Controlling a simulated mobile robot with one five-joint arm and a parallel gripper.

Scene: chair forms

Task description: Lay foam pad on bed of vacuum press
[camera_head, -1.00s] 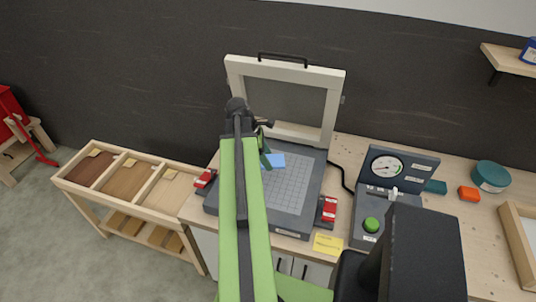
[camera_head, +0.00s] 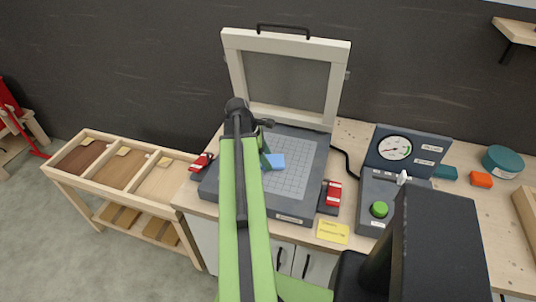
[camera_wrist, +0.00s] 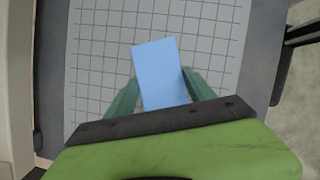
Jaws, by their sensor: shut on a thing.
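The foam pad (camera_wrist: 159,72) is a light blue block. In the wrist view it sits between the two green fingers of my gripper (camera_wrist: 163,95), which is shut on it. In the head view the foam pad (camera_head: 274,161) shows beside my gripper (camera_head: 264,160), over the vacuum press bed. The bed (camera_head: 290,205) is dark grey with a pale gridded sheet (camera_wrist: 95,50). I cannot tell whether the pad touches the sheet. The press lid (camera_head: 341,85), a cream frame with a dark handle, stands open behind the bed. My arm hides part of the bed's left side.
Red clamps stand at the bed's left (camera_head: 201,162) and right (camera_head: 331,194). A gauge panel (camera_head: 408,148) with a green button (camera_head: 379,209) is to the right, near an orange block (camera_head: 480,179) and a teal roll (camera_head: 503,160). A wooden rack (camera_head: 112,172) stands left.

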